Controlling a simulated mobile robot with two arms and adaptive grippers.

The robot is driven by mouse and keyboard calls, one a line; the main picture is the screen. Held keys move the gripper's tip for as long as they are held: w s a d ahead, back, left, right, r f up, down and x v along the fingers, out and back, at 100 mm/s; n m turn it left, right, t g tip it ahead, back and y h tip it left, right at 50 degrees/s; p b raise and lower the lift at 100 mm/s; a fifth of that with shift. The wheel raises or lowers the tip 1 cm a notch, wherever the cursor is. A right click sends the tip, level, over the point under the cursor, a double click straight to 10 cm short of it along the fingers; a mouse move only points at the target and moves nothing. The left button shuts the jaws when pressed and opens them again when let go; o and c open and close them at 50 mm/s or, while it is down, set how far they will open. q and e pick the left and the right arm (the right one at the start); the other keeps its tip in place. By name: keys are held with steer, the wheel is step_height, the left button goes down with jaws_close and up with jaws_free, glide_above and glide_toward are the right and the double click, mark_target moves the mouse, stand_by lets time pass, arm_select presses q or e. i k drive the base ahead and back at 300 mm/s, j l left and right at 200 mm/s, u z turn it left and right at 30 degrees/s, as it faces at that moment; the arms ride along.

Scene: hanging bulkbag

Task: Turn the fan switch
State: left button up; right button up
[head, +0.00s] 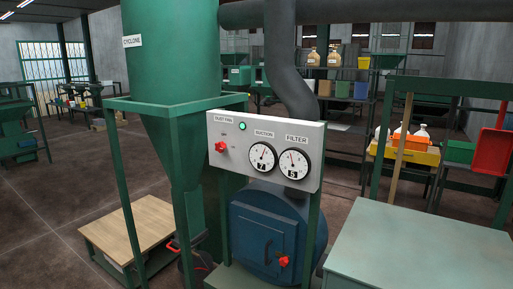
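A light grey control panel (308,177) stands in the middle of the head view. Its left part carries a label reading "DUST FAN" (223,119) and a red rotary switch (221,147). A green lamp (243,126) sits to the upper right of the switch and looks lit. Two round dials labelled "SUCTION" (263,157) and "FILTER" (293,164) are to the right of the switch. The small markings around the switch are too fine to read. Neither of my grippers shows in the head view.
A green cyclone (172,60) on a green frame stands left of the panel. A blue drum (265,230) with a red knob (284,261) is below it. A pale green table (420,245) fills the lower right. A wooden-topped low stand (135,228) is at lower left.

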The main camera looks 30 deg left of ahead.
mark_target(220, 146)
steer(key=u, duration=1.3)
